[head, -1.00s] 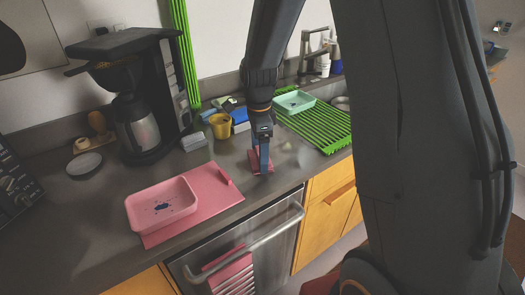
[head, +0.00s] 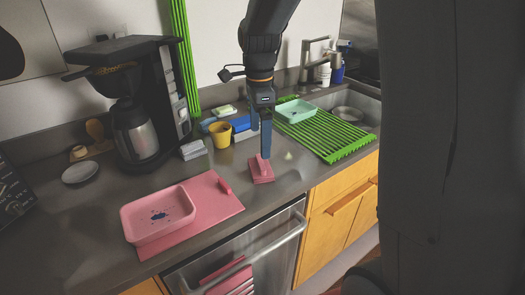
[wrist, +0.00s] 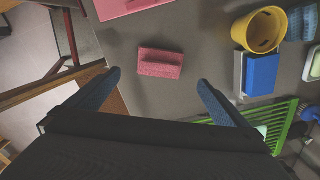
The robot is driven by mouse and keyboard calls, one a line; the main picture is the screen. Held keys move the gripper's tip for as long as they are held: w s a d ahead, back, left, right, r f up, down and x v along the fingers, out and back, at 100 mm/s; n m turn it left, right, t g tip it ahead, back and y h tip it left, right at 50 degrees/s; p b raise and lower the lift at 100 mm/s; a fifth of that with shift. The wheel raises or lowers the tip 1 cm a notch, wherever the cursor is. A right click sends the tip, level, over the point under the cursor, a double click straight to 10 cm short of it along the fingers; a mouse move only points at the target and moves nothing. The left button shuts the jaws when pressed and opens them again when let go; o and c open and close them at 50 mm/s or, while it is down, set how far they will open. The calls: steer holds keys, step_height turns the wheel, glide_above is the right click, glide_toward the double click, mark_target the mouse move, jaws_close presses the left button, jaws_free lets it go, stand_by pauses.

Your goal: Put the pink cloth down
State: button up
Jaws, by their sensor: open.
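The pink cloth (head: 262,169) lies folded on the grey counter, near the front edge above the dishwasher. It also shows in the wrist view (wrist: 160,63), flat on the counter and ahead of the fingertips. My gripper (head: 260,142) is above and just behind the cloth in the head view. In the wrist view its two blue fingers (wrist: 158,80) are spread wide with nothing between them, apart from the cloth.
A pink tray (head: 158,213) sits on a pink mat (head: 213,207) at left. A yellow cup (head: 220,134), a blue sponge (head: 241,124) and a green rack (head: 335,136) stand behind and right. The coffee maker (head: 135,105) is at back left.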

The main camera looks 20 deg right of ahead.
steer(key=s+f+n, duration=0.3)
steer(key=s+n, duration=0.5)
steer(key=n, duration=0.1)
steer(key=s+d+f+n+t, duration=0.1)
steer(key=s+f+n, duration=0.3)
steer(key=s+n, duration=0.5)
steer(key=shift+s+f+n, duration=0.15)
steer(key=shift+n, duration=0.25)
